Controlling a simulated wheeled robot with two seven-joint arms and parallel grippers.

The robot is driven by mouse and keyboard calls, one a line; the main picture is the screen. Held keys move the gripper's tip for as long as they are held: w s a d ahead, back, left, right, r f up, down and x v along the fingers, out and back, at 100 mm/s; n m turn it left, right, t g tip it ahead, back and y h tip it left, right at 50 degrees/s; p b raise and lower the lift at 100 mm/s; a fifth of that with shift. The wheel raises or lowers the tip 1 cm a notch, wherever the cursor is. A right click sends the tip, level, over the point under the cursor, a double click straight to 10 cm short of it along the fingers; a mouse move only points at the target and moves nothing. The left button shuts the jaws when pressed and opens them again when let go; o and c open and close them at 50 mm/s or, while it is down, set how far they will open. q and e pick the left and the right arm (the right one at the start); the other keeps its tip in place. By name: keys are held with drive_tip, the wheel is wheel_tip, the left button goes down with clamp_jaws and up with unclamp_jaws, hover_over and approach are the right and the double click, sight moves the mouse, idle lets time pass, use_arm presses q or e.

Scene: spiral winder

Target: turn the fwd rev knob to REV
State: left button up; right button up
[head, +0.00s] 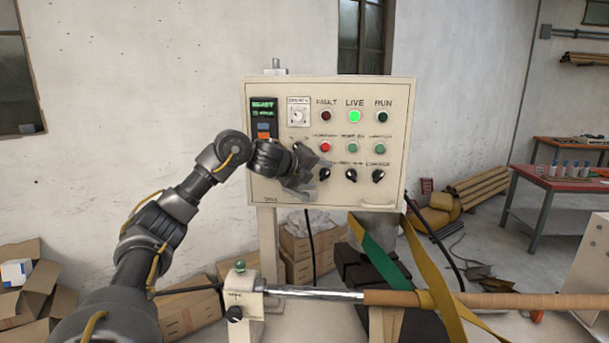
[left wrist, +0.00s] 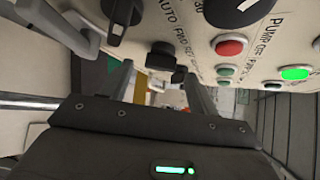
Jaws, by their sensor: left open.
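The off-white control panel (head: 400,150) stands upright in the head view, with a row of black knobs low on its face. The leftmost, the fwd rev knob (head: 324,174), shows partly beside my left gripper (head: 308,170). In the left wrist view a black knob (left wrist: 160,54) by the FWD REV lettering lies between the two open fingers of my left gripper (left wrist: 160,85). Whether they touch it, and which way it points, I cannot tell. My right gripper is not in view.
Beside it are the middle knob (head: 351,175) and right knob (head: 378,175). Above are a red button (head: 325,147), green buttons and the lit LIVE lamp (head: 354,117). A wrapped tube (head: 395,298) runs below the panel. Cardboard boxes (head: 185,315) lie at lower left.

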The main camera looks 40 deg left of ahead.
use_arm(q)
drive_tip(key=b+v, duration=0.2)
drive_tip(key=v, duration=0.6)
drive_tip(key=shift+s+a, duration=0.1)
drive_tip(key=shift+s, duration=0.05)
